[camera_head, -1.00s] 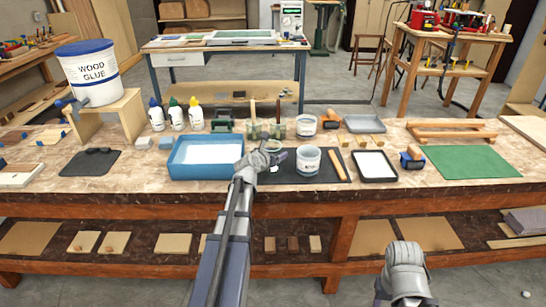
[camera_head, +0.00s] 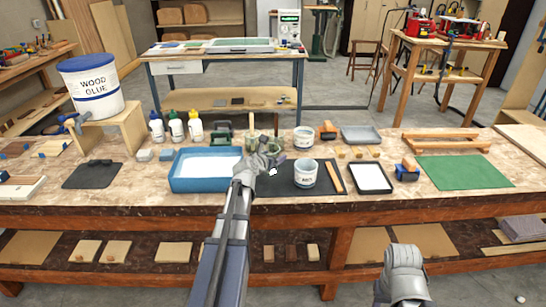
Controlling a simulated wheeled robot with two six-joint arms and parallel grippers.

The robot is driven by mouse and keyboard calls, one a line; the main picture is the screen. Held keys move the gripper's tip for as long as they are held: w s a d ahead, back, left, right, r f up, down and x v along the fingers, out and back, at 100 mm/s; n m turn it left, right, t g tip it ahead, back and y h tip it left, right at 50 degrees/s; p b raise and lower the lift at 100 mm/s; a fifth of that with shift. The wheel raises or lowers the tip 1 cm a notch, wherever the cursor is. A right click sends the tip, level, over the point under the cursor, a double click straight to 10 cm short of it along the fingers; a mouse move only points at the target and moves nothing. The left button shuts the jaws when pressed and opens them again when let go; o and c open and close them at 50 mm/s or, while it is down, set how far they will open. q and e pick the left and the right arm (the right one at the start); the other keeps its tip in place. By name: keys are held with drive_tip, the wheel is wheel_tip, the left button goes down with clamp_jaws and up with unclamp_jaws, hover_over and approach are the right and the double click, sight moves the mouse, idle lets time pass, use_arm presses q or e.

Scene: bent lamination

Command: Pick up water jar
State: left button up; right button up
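Two pale jars with labels too small to read are in view. One jar (camera_head: 304,175) stands upright on the dark mat on the workbench, and the other jar (camera_head: 303,139) stands behind it. I cannot tell by label which is the water jar. My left gripper (camera_head: 272,152) is over the bench, left of the front jar and apart from it, in front of greenish containers (camera_head: 264,142) that it partly hides. Its fingers are too small to tell open from shut. My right gripper (camera_head: 405,268) is low in front of the bench, its fingertips hidden.
A blue tray (camera_head: 177,185) lies left of the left arm. A wooden stick (camera_head: 333,177) and a black-rimmed tray (camera_head: 371,178) lie right of the front jar. Glue bottles (camera_head: 176,126) and a wood glue bucket (camera_head: 91,88) stand at the back left. A green mat (camera_head: 463,172) is clear.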

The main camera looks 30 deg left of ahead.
use_arm(q)
drive_tip(key=shift+r+p, duration=2.4)
drive_tip(key=shift+r, duration=0.4)
